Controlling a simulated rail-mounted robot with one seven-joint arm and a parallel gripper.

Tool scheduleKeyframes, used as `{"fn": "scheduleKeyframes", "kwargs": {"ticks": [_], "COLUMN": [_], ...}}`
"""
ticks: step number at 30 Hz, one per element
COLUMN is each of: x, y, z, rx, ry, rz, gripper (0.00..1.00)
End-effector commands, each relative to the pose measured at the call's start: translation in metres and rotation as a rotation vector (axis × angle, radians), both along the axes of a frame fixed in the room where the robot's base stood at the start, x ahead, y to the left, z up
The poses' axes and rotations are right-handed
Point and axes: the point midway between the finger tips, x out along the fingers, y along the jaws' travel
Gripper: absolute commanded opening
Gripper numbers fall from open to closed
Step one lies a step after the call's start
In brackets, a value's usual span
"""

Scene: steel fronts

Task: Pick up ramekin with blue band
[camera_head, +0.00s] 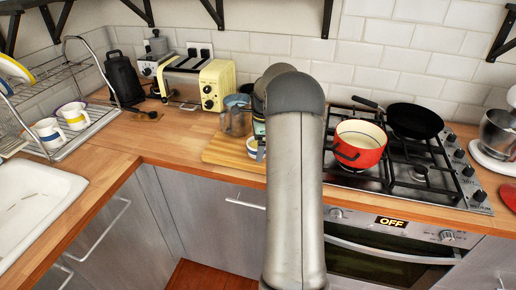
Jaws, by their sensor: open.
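A small white round dish with a dark bluish band, which looks like the ramekin (253,148), sits on a wooden board (226,153) on the counter. Its right side is hidden behind my arm, which rises through the middle of the view. My gripper does not show; my own arm blocks the area beyond it. I cannot tell how far the gripper is from the ramekin.
A clear jar (235,122) stands just behind the board. A red pot (360,144) and black pan (414,120) sit on the stove to the right. The counter left of the board is mostly clear.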

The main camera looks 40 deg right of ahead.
Motion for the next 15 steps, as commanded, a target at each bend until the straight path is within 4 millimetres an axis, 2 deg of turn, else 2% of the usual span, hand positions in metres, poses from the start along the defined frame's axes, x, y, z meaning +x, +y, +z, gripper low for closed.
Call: {"fn": "scheduleKeyframes", "kwargs": {"ticks": [2, 6, 8, 15], "x": [0.0000, 0.0000, 0.0001, 0.0002], "y": [-0.0001, -0.0002, -0.0002, -0.0004], "z": [0.0001, 0.0002, 0.0003, 0.0010], "rx": [0.000, 0.000, 0.000, -0.001], "ry": [0.000, 0.000, 0.000, -0.001], "rz": [0.000, 0.000, 0.000, 0.000], "gripper": [0.98, 0.59, 0.44, 0.44]}}
